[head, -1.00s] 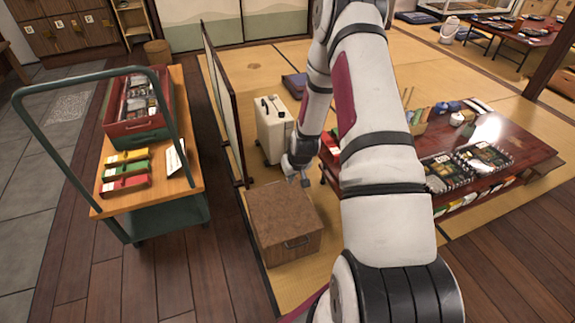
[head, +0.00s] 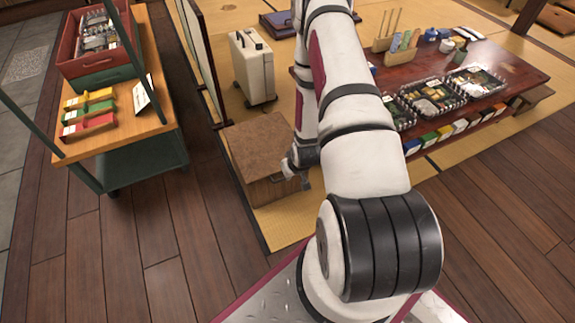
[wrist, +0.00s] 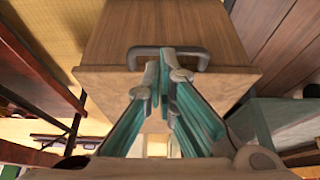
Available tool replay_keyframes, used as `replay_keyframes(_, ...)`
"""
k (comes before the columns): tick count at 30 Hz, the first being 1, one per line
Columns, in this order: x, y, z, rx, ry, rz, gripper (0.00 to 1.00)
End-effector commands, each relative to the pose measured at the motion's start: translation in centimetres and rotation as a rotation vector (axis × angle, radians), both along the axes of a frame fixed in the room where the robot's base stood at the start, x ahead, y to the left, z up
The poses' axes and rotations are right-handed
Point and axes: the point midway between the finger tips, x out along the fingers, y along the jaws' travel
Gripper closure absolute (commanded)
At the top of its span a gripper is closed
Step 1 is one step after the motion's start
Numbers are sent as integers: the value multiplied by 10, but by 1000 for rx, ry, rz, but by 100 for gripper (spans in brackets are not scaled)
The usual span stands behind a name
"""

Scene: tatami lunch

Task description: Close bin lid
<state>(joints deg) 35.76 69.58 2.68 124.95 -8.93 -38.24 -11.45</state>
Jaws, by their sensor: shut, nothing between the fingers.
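A brown wooden box-shaped bin (head: 258,150) stands on the tatami edge, left of my arm in the head view. Its flat, speckled brown top lies level over it, with no open gap visible. A dark bar handle (head: 284,179) is on its front face. The handle (wrist: 133,60) also shows large in the wrist view, against the wooden face.
A green-framed cart (head: 165,125) with a red crate (head: 72,62) stands at left. A cream suitcase (head: 252,70) and a folding screen (head: 203,60) stand behind the bin. A low table (head: 520,75) with trays is at right. Wooden floor in front is clear.

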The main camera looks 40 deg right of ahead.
Motion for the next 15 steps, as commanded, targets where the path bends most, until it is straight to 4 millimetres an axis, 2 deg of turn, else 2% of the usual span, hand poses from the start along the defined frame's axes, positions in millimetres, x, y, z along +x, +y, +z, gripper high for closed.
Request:
replay_keyframes(1,-5,1,-13,-3,-14,-3,100)
replay_keyframes(6,-5,1,-29,-18,-67,-3,100)
replay_keyframes(15,-5,1,-38,-28,-100,-2,100)
